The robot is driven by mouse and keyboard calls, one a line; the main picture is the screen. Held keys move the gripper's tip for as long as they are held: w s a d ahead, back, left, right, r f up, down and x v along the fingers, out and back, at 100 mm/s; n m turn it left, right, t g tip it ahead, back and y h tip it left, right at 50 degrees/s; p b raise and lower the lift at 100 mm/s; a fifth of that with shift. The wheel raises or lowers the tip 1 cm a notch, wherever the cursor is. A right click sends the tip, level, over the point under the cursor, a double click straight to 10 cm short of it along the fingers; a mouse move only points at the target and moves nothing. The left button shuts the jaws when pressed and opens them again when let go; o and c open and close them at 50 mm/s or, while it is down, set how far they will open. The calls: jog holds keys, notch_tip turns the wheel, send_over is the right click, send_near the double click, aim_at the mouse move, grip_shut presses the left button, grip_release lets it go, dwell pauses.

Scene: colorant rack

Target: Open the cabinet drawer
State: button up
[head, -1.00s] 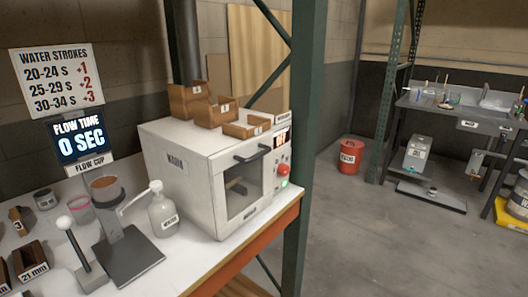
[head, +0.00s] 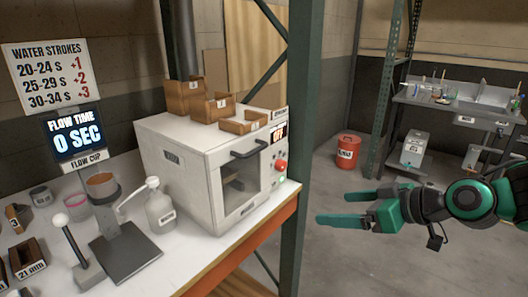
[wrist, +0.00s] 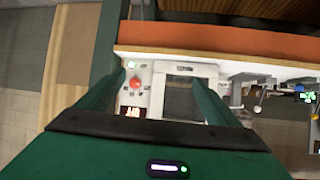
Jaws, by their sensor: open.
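My gripper (head: 336,208) has green fingers and is at the right of the head view, to the right of the shelf post and the bench. Its fingers point left, are spread apart and hold nothing. In the wrist view the open fingers (wrist: 158,82) show over the bench edge and the front of the white oven. I cannot make out a cabinet drawer in either view. The white oven (head: 188,170) on the bench has a front door with a dark handle (head: 249,149); the door looks shut.
A green shelf post (head: 301,130) stands between the oven and my gripper. The bench (head: 222,248) holds a pump bottle (head: 160,208), a flow cup stand (head: 126,255) and small wooden boxes. A red bin (head: 347,151) stands on the open floor behind.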

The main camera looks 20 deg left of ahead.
jog(key=a+r+n+y, duration=0.2)
jog(key=a+r+y, duration=0.3)
jog(key=a, duration=0.4)
jog(key=y, duration=0.1)
send_near(259, 151)
jog(key=shift+t, duration=0.4)
jog(key=x, duration=1)
jog(key=shift+a+f, duration=0.25)
jog(key=shift+a, duration=0.1)
jog(key=shift+c, duration=0.6)
jog(key=shift+w, duration=0.1)
jog(key=c, duration=1.1)
